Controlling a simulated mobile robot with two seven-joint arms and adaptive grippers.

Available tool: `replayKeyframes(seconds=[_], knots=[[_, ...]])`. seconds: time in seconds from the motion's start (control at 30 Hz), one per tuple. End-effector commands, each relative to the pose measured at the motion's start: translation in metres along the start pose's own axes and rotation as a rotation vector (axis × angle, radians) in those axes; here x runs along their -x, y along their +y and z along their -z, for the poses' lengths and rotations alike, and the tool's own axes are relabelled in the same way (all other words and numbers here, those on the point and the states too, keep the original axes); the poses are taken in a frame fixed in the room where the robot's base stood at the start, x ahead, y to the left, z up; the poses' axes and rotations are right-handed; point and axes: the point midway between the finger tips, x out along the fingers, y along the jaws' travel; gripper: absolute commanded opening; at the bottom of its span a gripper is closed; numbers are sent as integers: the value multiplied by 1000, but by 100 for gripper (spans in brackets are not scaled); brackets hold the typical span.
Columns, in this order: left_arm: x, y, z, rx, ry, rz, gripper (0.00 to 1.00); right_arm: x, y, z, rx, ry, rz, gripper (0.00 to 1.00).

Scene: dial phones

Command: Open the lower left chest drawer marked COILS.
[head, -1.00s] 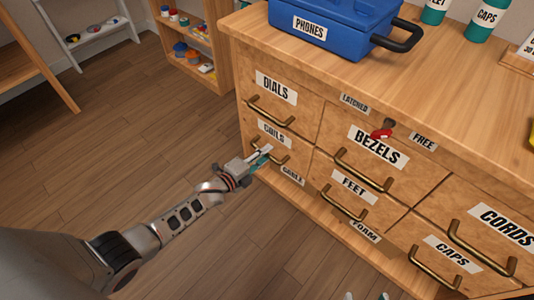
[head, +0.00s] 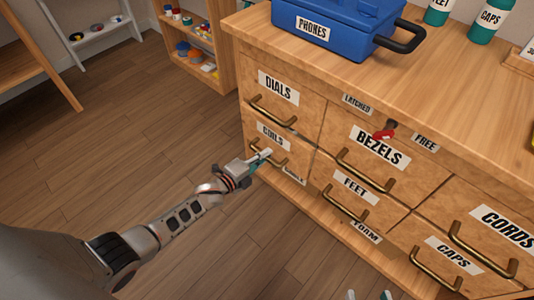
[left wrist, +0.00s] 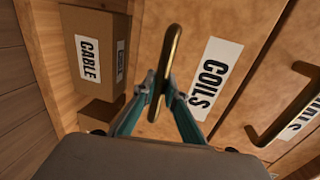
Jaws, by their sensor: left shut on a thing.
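The COILS drawer (head: 290,147) is at the lower left of the wooden chest, below the DIALS drawer. Its front seems to stand a little out from the chest. Its white label shows in the left wrist view (left wrist: 214,78). My left gripper (head: 266,156) is shut on the drawer's brass bar handle (left wrist: 167,62); teal fingers pinch it from both sides in the left wrist view (left wrist: 160,90). Part of the handle is hidden behind the fingers in the head view. My right gripper (head: 368,296) shows only its two fingertips, apart, at the bottom edge.
A CABLE box (left wrist: 97,50) sits on the low shelf under the drawer. A red catch (head: 385,134) sits between LATCHED and FREE labels, above the BEZELS drawer. A blue PHONES case (head: 335,30) stands on top. The floor (head: 150,130) left of the chest is clear.

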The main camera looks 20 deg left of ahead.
Motion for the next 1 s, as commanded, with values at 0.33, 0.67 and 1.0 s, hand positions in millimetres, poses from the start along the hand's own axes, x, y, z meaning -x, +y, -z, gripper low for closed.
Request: replayKeyframes(seconds=[0.33,0.67,1.0], knots=[[80,11,-1,-3,-1,3,0,5,10,-14,56,-47,-19,40],[170,34,0,-2,0,-1,0,10,18,-28,92,-84,-29,40],[240,50,0,0,0,-1,0,12,18,-37,104,-103,-22,40]])
